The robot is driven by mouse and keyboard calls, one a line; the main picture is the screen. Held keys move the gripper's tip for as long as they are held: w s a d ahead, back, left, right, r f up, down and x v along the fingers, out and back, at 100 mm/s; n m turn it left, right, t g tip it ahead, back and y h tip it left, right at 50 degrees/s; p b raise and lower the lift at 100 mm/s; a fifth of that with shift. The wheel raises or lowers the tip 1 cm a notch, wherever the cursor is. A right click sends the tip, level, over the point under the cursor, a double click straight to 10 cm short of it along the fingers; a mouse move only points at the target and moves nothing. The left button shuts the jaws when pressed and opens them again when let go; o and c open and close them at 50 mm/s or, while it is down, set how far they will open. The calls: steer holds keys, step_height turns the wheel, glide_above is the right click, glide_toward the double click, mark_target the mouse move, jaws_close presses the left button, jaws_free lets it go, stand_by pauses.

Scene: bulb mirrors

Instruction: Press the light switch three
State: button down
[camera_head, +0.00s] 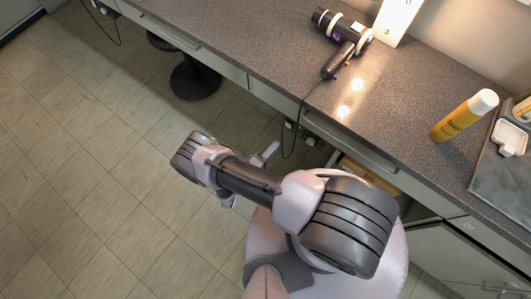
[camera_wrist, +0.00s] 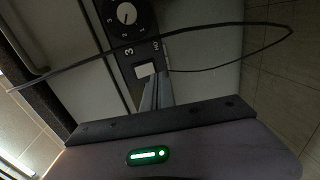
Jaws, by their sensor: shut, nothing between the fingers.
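The light switch three (camera_wrist: 145,70) is a small white rocker on a dark panel in the wrist view, beside the printed "3" and "on". My gripper (camera_wrist: 156,84) is shut and empty, with its narrow grey fingers ending at the lower right edge of the switch in the picture. I cannot tell whether the tips touch it. In the head view my gripper (camera_head: 268,152) is below the counter's front edge, near small dark fittings (camera_head: 310,141) under it. The switch itself cannot be made out there.
A round dial (camera_wrist: 126,14) sits on the same panel. A black cable (camera_wrist: 225,30) loops across the panel and near my fingers. A stool (camera_head: 193,80) stands left.

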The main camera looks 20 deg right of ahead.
steer(key=s+a+f, duration=0.1)
steer(key=s+a, duration=0.2)
steer(key=a, duration=0.3)
steer(key=shift+s+f+p, duration=0.2)
steer(key=shift+s+p, duration=0.05)
steer(key=shift+p, duration=0.05)
steer(key=w+a+r+m+g+y, duration=0.15)
steer(key=r+g, duration=0.25)
steer(key=r, duration=0.5)
steer(key=w+r+m+g, duration=0.3)
steer(key=r, duration=0.6)
steer(key=w+a+r+m+g+y, duration=0.1)
steer(key=w+r+m+g, duration=0.2)
steer(key=r, duration=0.6)
steer(key=s+d+r+m+t+y, duration=0.1)
steer(key=s+r+y, duration=0.3)
steer(key=r, duration=0.5)
steer(key=s+d+r+m+t+y, duration=0.1)
steer(key=s+r+m+t+y, duration=0.1)
steer(key=s+r, duration=0.4)
steer(key=s+d+r+m+t+y, duration=0.1)
steer(key=s+r+y, duration=0.3)
steer(key=r, duration=0.9)
steer(key=shift+s+d+r+t+y, duration=0.25)
steer(key=shift+s+d+t+y, duration=0.25)
steer(key=shift+t+y, duration=0.55)
steer(key=shift+w, duration=0.15)
